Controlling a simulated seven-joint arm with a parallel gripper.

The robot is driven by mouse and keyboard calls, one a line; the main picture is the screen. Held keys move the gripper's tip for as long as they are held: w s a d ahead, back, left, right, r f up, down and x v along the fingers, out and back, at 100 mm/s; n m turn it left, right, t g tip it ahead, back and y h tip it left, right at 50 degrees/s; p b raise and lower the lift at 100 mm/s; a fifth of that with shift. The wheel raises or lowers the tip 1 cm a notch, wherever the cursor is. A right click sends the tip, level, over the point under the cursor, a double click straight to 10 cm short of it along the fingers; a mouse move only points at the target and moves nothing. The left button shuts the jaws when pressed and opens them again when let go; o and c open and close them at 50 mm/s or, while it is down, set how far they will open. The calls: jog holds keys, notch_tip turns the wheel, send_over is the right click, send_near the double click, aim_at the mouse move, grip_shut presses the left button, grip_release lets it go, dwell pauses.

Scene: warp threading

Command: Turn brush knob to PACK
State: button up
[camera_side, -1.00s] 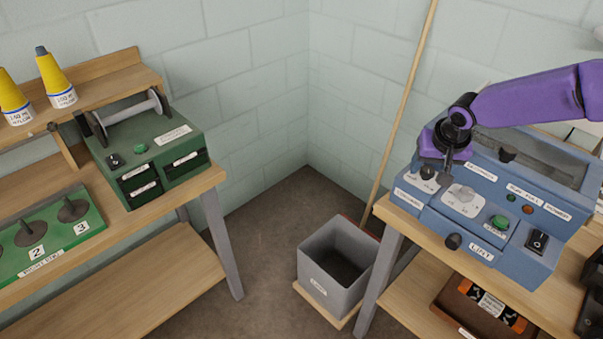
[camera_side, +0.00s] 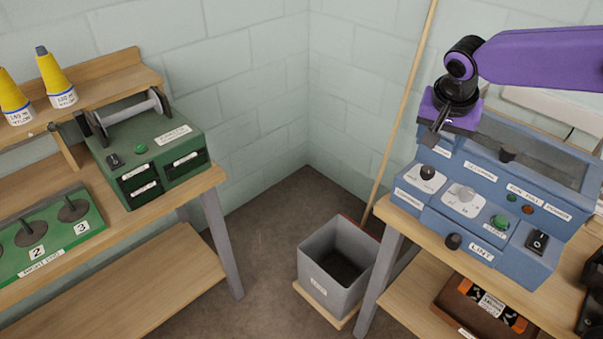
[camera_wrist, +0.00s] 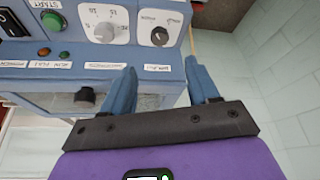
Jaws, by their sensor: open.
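The blue machine (camera_side: 488,225) stands on the right table. A black knob (camera_side: 427,172) on a white dial plate sits at its left end; it also shows in the wrist view (camera_wrist: 159,37). Its small dial print is too blurred to read, so I cannot tell its setting. A grey knob (camera_side: 465,193) sits beside it on a larger white plate, also in the wrist view (camera_wrist: 105,32). My gripper (camera_side: 437,134) is above and behind the black knob, apart from it. In the wrist view its blue fingers (camera_wrist: 160,75) are spread and empty, with the black knob beyond their tips.
A green button (camera_side: 498,222), a black rocker switch (camera_side: 537,241) and a lower black knob (camera_side: 453,241) are on the machine. A green winder (camera_side: 150,155) is on the left bench.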

jog(key=v, duration=0.6)
jog(key=s+a+f+n+t+y, duration=0.1)
jog(key=a+f+y, duration=0.3)
jog(key=a, duration=0.8)
jog(key=s+a+f+n+t+y, duration=0.1)
jog(key=a+f+y, duration=0.4)
jog(key=a, duration=0.7)
jog(key=shift+s+a+f+n+t+y, duration=0.35)
jog(key=shift+f+t, duration=0.35)
jog(key=shift+f, duration=0.4)
jog(key=shift+w, duration=0.15)
